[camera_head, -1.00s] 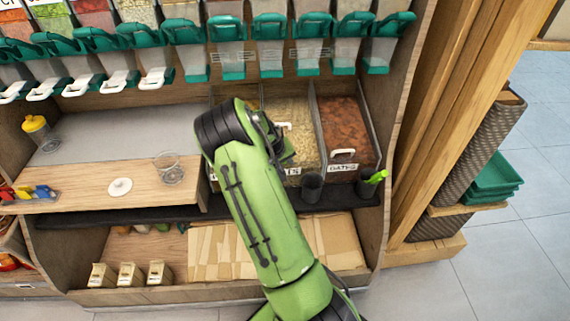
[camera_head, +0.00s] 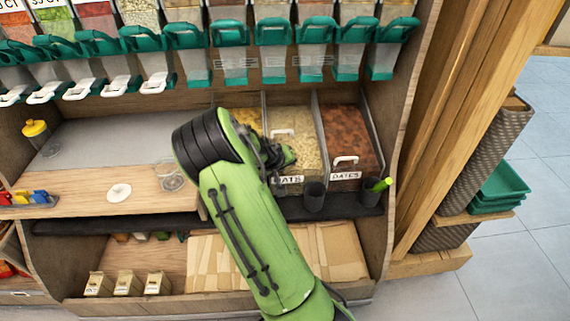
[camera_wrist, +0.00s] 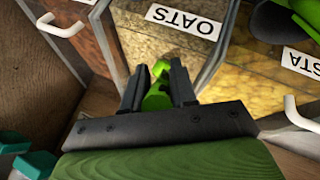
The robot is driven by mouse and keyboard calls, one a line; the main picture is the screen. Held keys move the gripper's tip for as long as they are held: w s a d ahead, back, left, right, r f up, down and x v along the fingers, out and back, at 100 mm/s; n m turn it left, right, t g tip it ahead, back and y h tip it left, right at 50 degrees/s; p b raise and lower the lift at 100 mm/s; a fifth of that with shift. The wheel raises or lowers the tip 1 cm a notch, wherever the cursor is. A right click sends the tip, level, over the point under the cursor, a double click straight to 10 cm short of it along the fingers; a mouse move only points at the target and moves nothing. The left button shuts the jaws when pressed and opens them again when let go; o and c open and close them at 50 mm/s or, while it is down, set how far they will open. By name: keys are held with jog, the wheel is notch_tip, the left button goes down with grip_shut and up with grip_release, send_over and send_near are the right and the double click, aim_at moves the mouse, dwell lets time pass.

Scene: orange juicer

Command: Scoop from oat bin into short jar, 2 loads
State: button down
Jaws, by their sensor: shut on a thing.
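The oat bin (camera_head: 306,128), labelled OATS, holds pale flakes and stands left of the dates bin. Its upside-down label also shows in the wrist view (camera_wrist: 182,20). My gripper (camera_wrist: 160,72) is shut on a green handle (camera_wrist: 157,98), apparently a scoop's. The scoop's bowl is hidden, so I cannot tell whether it holds oats. In the head view my gripper is at the front left of the oat bin, mostly hidden by my arm. A clear glass jar (camera_head: 172,182) stands on the wooden counter to the left, partly covered by my arm, with a white round lid (camera_head: 118,192) left of it.
The dates bin (camera_head: 348,140) is at the right. A dark cup (camera_head: 314,197) stands before the oat bin, and another cup with a green handle (camera_head: 378,185) before the dates. Dispensers (camera_head: 231,36) hang above. The grey counter (camera_head: 110,140) is mostly clear.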

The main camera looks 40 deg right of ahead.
jog(key=s+a+r+h, duration=0.1)
jog(key=s+a+r, duration=0.2)
jog(key=r, duration=0.2)
jog(key=shift+s+a+t, duration=0.25)
jog(key=shift+s+t, duration=0.15)
jog(key=shift+r, duration=0.15)
dwell(0.6)
